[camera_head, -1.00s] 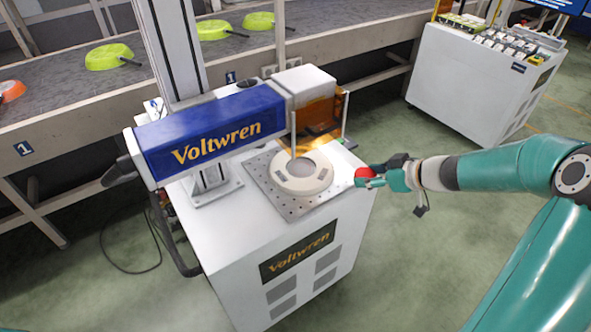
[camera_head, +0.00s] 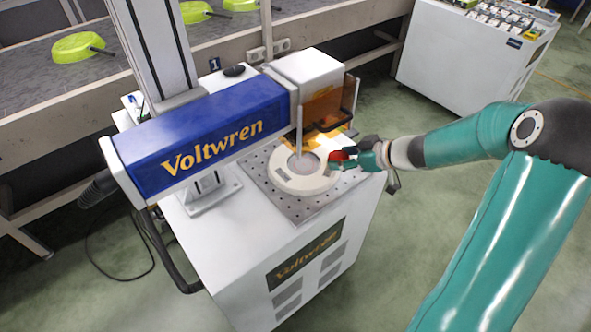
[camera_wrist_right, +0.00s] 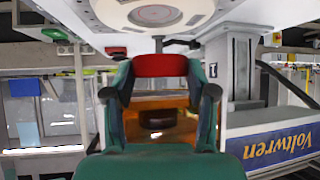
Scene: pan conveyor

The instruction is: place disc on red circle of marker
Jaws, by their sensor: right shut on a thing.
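The red disc (camera_head: 337,156) is held at the tips of my right gripper (camera_head: 352,157). The wrist view shows the red disc (camera_wrist_right: 160,65) between both fingers. The disc is at the right rim of a pale round fixture (camera_head: 289,183), close to its top; I cannot tell whether they touch. The fixture has a grey round centre and lies on the perforated plate of the marker (camera_head: 215,140), under its white head and orange shield. My left gripper is not in view.
The orange shield (camera_head: 327,112) and a thin upright rod (camera_head: 299,128) stand close to the fixture and my gripper. A conveyor (camera_head: 40,100) with green pans (camera_head: 78,46) runs behind. A white cabinet (camera_head: 455,60) stands at the back right.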

